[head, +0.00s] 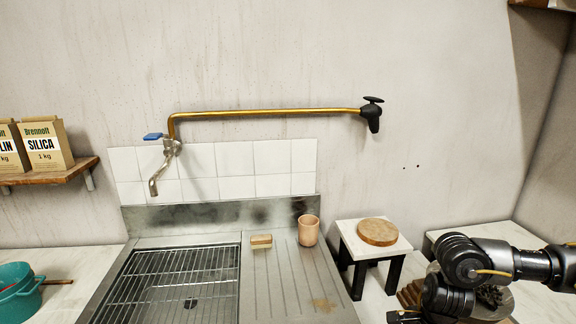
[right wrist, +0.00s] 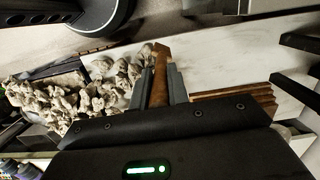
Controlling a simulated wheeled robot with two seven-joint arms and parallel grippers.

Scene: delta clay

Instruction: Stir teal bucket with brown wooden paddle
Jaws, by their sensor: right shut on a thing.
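The teal bucket (head: 24,303) stands on the counter at the left edge of the head view and is partly cut off. My right gripper (right wrist: 160,82) is shut on a brown wooden piece (right wrist: 160,62), which looks like the paddle; only a short part of it shows between the fingers. In the head view my right arm comes in from the right and is low at the bottom right, far from the bucket. The held piece cannot be made out there. My left gripper is in neither view.
A steel sink with a rack (head: 175,285) lies between my right arm and the bucket. A pink cup (head: 308,231), a sponge (head: 261,240) and a small stand (head: 352,243) with a round board (head: 378,232) are near. Pale clay lumps (right wrist: 70,100) lie left of the gripper.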

